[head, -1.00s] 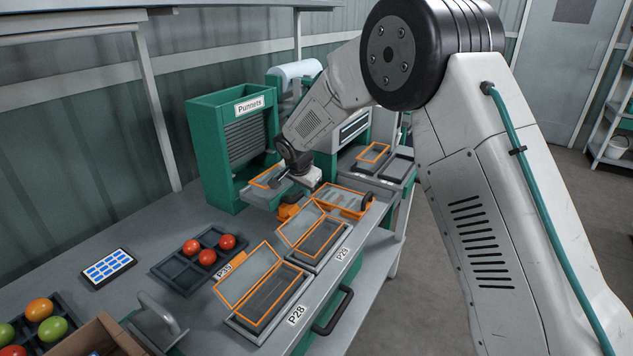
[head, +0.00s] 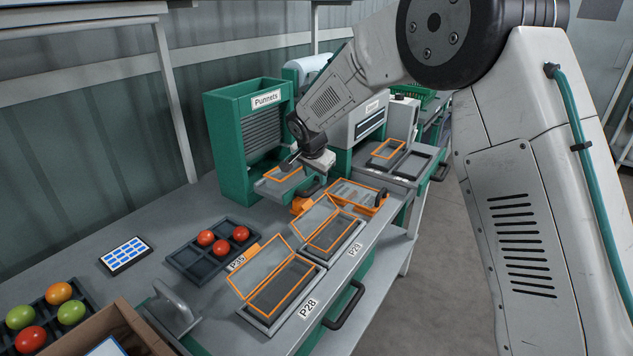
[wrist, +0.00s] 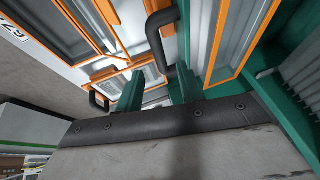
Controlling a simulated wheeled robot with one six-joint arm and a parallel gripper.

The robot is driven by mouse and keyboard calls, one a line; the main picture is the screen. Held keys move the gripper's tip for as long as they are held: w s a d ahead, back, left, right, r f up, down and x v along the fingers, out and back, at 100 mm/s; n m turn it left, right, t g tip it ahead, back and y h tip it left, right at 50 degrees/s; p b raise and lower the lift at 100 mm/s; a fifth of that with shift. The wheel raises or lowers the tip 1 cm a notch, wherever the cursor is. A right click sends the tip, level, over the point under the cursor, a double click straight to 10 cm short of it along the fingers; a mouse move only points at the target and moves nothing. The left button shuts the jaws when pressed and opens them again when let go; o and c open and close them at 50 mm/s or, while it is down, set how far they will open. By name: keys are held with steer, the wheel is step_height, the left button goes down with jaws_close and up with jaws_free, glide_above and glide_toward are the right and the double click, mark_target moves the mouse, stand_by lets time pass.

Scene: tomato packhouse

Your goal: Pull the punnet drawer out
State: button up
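The green cabinet labelled Punnets (head: 228,145) stands at the back of the bench. Its grey punnet drawer (head: 262,188) projects from the bottom of the cabinet, with an orange-edged clear punnet (head: 284,173) in it. The drawer's dark handle (head: 312,188) is at its front; a dark bent handle also shows in the wrist view (wrist: 154,38), just beyond the fingertips. My gripper (head: 312,172) is over the drawer's front end, pointing down. In the wrist view my gripper's two green fingers (wrist: 158,85) stand apart with a gap between them. I cannot tell whether they touch the handle.
Open lidded punnets sit in grey holders at P28 (head: 270,318) and P29 (head: 335,252). An orange-framed item (head: 357,196) lies right of the drawer. A dark tray with red tomatoes (head: 190,262) and a tablet (head: 125,256) are to the left. A machine (head: 362,125) stands behind right.

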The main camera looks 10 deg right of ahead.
steer(key=shift+v, duration=1.55)
steer(key=s+d+r+n+g, duration=0.1)
steer(key=s+d, duration=0.5)
steer(key=s, duration=1)
steer(key=s+d+r+n+g, duration=0.1)
steer(key=s+d+r+n, duration=0.3)
steer(key=s, duration=1.2)
steer(key=s+d+r+n+g+y, duration=0.1)
steer(key=s+d+r+n, duration=0.2)
steer(key=s, duration=1.3)
steer(key=d+r, duration=0.3)
steer(key=d, duration=0.3)
steer(key=shift+s+d, duration=0.15)
